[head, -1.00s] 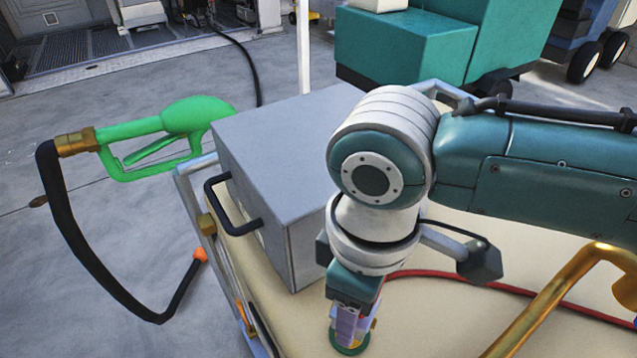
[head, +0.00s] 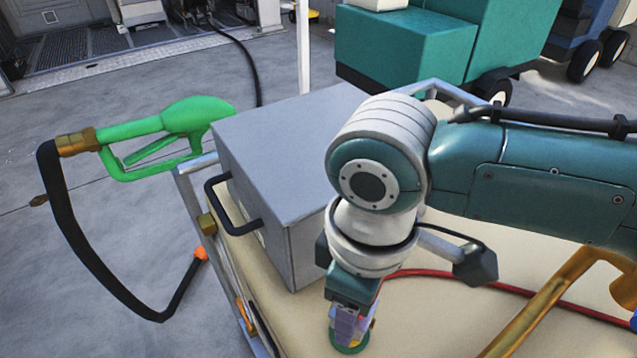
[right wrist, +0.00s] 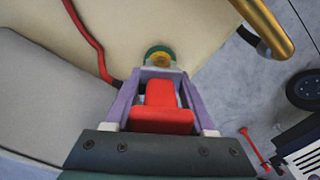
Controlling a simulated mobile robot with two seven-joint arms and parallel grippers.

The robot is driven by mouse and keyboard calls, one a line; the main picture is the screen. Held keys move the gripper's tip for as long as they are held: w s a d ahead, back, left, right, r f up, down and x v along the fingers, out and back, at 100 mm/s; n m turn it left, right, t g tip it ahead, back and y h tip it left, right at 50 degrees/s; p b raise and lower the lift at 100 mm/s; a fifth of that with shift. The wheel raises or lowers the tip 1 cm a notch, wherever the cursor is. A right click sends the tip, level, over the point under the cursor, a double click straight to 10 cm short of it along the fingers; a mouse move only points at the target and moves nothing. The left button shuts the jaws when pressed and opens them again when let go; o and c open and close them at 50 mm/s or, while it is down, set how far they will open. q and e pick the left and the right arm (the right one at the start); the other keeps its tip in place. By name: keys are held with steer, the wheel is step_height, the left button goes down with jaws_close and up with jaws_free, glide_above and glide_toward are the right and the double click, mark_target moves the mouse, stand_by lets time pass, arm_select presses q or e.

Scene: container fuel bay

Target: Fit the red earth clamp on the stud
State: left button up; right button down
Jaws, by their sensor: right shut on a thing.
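My right gripper (head: 346,325) points down at the front of the cream-topped cart. In the right wrist view its two purple fingers (right wrist: 158,100) are closed on the red earth clamp (right wrist: 162,105). The brass stud (right wrist: 160,58) with a green ring at its base (right wrist: 158,49) is just ahead of the fingertips. Part of the green ring (head: 350,349) also shows under the gripper in the head view. I cannot tell whether the clamp touches the stud. My left gripper is out of view.
A grey box (head: 285,160) with a black handle stands left of my arm. A brass pipe (head: 540,305) rises at the right. A red cable (head: 455,281) crosses the cream top (head: 420,325). A green fuel nozzle (head: 170,130) with black hose hangs at the left.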

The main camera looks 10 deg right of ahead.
steer(key=shift+f, duration=0.2)
steer(key=shift+f+b, duration=0.45)
steer(key=shift+f, duration=0.1)
steer(key=shift+f, duration=0.7)
stand_by(0.6)
steer(key=shift+c, duration=0.8)
jaws_free()
steer(key=shift+r, duration=0.1)
step_height(320, 180, up, 10)
steer(key=p, duration=0.2)
steer(key=shift+p, duration=0.4)
